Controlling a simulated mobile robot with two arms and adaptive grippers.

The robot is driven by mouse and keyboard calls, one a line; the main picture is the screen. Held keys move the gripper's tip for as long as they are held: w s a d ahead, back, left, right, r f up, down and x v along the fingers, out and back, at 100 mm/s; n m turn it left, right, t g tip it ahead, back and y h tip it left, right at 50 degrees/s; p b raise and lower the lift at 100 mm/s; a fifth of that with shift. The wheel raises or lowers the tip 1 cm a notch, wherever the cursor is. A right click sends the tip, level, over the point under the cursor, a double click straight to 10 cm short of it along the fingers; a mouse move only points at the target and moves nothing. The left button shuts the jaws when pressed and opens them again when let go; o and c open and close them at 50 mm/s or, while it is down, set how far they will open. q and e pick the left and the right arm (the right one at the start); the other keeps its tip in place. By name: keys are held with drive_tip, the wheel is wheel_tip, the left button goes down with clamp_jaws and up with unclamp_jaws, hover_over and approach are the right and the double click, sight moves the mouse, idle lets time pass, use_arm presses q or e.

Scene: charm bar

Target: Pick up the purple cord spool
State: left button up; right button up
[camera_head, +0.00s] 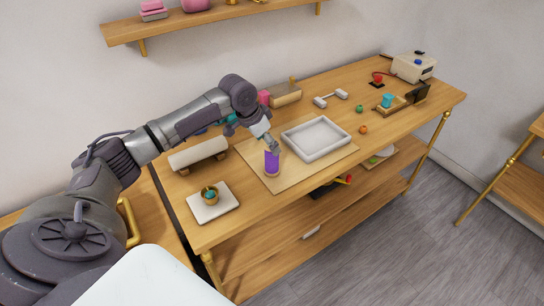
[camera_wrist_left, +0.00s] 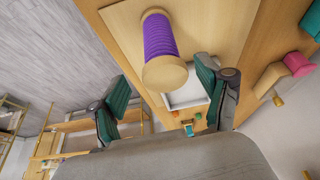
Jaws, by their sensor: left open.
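The purple cord spool (camera_head: 271,161) stands upright on a pale wooden board (camera_head: 246,160) near the front of the workbench, with purple cord wound between light wooden ends. It also shows in the left wrist view (camera_wrist_left: 160,38), top centre. My left gripper (camera_head: 272,147) is at the spool's upper end, partly covering it in the head view. In the left wrist view its two green-padded fingers (camera_wrist_left: 165,80) are spread wide and empty, with the spool's near end in the gap's upper part. I cannot tell whether a finger touches it. My right gripper is in neither view.
A white tray (camera_head: 316,137) sits right of the spool on the same board. A small bowl on a white slab (camera_head: 213,214) and a white roll (camera_head: 198,153) are to the left. A pink spool (camera_head: 264,97) and wooden block stand behind. The bench's front edge is close.

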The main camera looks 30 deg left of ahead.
sight(272, 158)
use_arm(q)
drive_tip(key=shift+w+d+f, duration=0.1)
drive_tip(key=shift+w+f, duration=0.15)
drive_tip(key=shift+f, duration=0.1)
drive_tip(key=p+x, duration=0.1)
drive_tip(key=x, duration=0.1)
drive_tip(key=p+x, duration=0.1)
drive_tip(key=x, duration=0.1)
drive_tip(key=shift+w+f, duration=0.25)
drive_tip(key=shift+w, duration=0.3)
drive_tip(key=shift+s, duration=0.1)
drive_tip(key=shift+c, duration=1.2)
drive_tip(key=shift+r, duration=0.1)
drive_tip(key=c, duration=1)
